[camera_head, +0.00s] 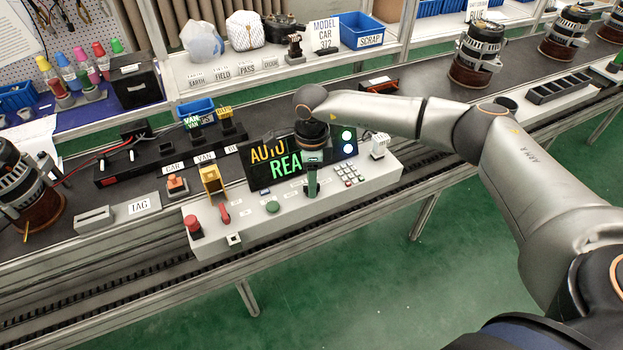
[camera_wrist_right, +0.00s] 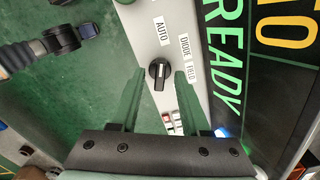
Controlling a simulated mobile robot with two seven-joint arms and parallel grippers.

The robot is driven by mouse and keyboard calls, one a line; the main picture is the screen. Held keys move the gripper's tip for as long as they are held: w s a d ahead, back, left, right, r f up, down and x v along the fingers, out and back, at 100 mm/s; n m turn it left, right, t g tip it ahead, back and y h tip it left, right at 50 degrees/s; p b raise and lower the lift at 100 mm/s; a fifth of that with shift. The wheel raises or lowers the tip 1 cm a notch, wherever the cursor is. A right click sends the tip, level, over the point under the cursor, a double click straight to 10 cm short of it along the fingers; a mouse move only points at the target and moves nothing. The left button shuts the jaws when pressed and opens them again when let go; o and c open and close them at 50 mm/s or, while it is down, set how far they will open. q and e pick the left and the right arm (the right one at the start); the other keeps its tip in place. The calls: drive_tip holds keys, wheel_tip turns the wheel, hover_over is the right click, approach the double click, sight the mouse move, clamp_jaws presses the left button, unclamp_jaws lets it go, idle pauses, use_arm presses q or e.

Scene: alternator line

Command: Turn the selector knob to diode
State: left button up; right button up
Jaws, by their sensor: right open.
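The selector knob (camera_wrist_right: 158,74) is a black round knob with a raised grip bar on the pale panel, seen in the right wrist view. Its bar lies roughly in line with the AUTO label (camera_wrist_right: 161,31). The DIODE label (camera_wrist_right: 184,48) and FIELD label (camera_wrist_right: 191,74) sit to its right. My right gripper (camera_wrist_right: 159,73) is open, its green fingers on either side of the knob with gaps; contact cannot be told. In the head view my right gripper (camera_head: 312,190) points down over the console (camera_head: 355,192) and hides the knob. My left gripper is not in view.
The display (camera_head: 270,160) behind the knob shows AUTO and partly hidden READY text.

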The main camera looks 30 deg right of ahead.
drive_tip(key=shift+c, duration=0.3)
clamp_jaws()
drive_tip(key=shift+m, duration=0.4)
drive_tip(key=m, duration=0.3)
drive_tip(key=shift+r+m, duration=0.1)
drive_tip(key=shift+m, duration=0.2)
drive_tip(key=shift+m+p, duration=0.45)
drive_tip(key=shift+m, duration=1.75)
drive_tip(key=shift+o, duration=0.3)
unclamp_jaws()
